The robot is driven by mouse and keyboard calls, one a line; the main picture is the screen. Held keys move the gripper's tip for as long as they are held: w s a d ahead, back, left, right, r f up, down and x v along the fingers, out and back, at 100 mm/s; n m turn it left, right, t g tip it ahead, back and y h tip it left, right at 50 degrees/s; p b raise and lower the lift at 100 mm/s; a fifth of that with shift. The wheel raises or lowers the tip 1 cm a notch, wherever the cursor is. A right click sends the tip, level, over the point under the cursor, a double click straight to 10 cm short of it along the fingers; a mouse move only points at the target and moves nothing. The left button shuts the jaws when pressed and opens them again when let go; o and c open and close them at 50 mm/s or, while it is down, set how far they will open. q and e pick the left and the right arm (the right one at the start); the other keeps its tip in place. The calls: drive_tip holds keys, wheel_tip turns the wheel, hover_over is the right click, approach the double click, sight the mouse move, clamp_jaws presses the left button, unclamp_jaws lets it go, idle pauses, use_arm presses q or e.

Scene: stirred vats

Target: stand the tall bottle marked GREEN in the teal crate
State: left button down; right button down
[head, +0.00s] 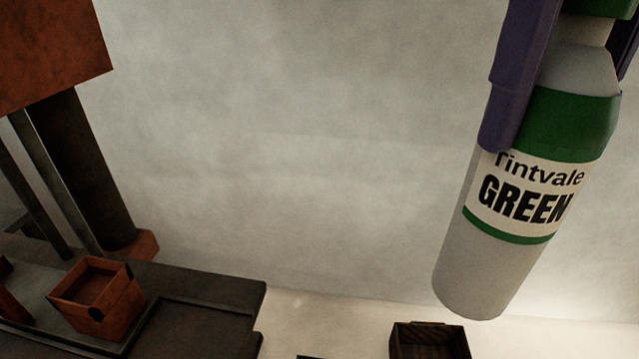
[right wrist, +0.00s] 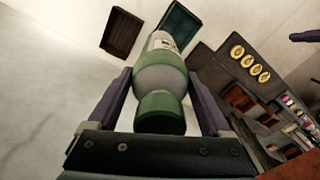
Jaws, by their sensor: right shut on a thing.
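The tall bottle marked GREEN (head: 520,200) is at the right of the head view, grey with green bands and a cream label, tilted with its base toward the lower left. My right gripper (head: 560,108) is shut on it, with purple fingers on both sides of its upper body. The bottle (right wrist: 160,80) hangs clear of any surface, its green cap toward the right wrist camera. The teal crate (right wrist: 182,26) shows in the right wrist view beyond the bottle, partly hidden by it. My left gripper is not clearly seen.
A dark brown crate (head: 430,342) stands at the bottom of the head view, left of the bottle's base; it also shows in the right wrist view (right wrist: 122,34). A dark bench (head: 205,290) with an orange-brown open box (head: 98,298) is at lower left.

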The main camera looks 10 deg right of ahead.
drive_tip(key=a+f+n+b, duration=0.2)
drive_tip(key=f+n+b, duration=0.5)
drive_tip(key=f+b, duration=0.7)
drive_tip(key=w+a+f+n+b, duration=0.1)
drive_tip(key=f+n+b, duration=0.6)
drive_tip(key=f, duration=2.1)
drive_tip(key=w+a+f+n+b, duration=0.1)
drive_tip(key=a+f+n+b, duration=0.2)
drive_tip(key=f+b, duration=1.8)
drive_tip(key=n, duration=0.4)
drive_tip(key=shift+w, duration=0.15)
drive_tip(key=shift+f, duration=0.1)
unclamp_jaws()
